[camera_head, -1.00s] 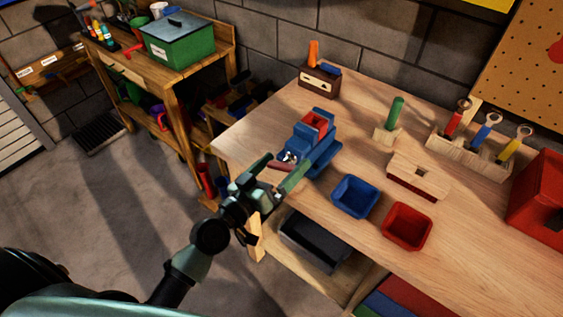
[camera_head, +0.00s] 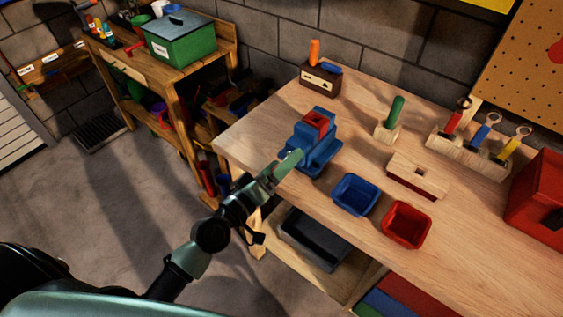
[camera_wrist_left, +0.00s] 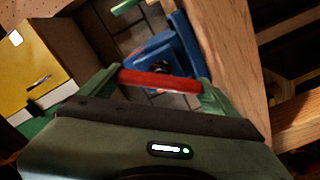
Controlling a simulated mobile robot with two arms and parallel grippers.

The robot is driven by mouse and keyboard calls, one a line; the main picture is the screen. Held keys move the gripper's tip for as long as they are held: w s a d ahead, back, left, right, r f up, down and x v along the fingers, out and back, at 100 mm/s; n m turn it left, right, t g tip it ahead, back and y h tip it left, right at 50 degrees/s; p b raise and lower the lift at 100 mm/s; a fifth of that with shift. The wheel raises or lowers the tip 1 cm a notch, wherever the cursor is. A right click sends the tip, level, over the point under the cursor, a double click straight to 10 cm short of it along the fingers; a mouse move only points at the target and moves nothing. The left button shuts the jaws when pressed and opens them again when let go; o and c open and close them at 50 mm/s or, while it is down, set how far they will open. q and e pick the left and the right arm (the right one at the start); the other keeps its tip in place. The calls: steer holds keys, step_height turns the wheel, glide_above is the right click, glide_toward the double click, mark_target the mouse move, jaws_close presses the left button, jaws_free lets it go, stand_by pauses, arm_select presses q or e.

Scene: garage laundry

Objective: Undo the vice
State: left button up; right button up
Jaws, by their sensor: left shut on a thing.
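The blue vice (camera_head: 313,158) stands on the workbench near its left edge, and a red block (camera_head: 316,121) sits between its jaws. My left gripper (camera_head: 287,166) is at the front of the vice. In the left wrist view, the red vice handle (camera_wrist_left: 160,82) spans between the green fingers of my left gripper (camera_wrist_left: 160,84), which is shut on it. The blue vice (camera_wrist_left: 178,50) shows just beyond the handle there. In the head view the handle is hidden by the gripper. My right gripper is not in view.
A blue bin (camera_head: 355,194) and a red bin (camera_head: 406,224) stand right of the vice. A wooden block with a slot (camera_head: 418,175), a green-handled tool (camera_head: 395,112) and a tool rack (camera_head: 470,152) are further right. A small brown box (camera_head: 320,83) stands behind.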

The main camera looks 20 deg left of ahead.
arm_select(q)
steer(key=shift+r, duration=0.1)
steer(key=o, duration=1.1)
steer(key=shift+w, duration=0.15)
steer(key=shift+s+f, duration=0.2)
steer(key=shift+s, duration=0.1)
steer(key=b+v, duration=0.2)
steer(key=v, duration=0.5)
steer(key=shift+b, duration=0.3)
steer(key=shift+a+r, duration=0.1)
steer(key=shift+r, duration=0.05)
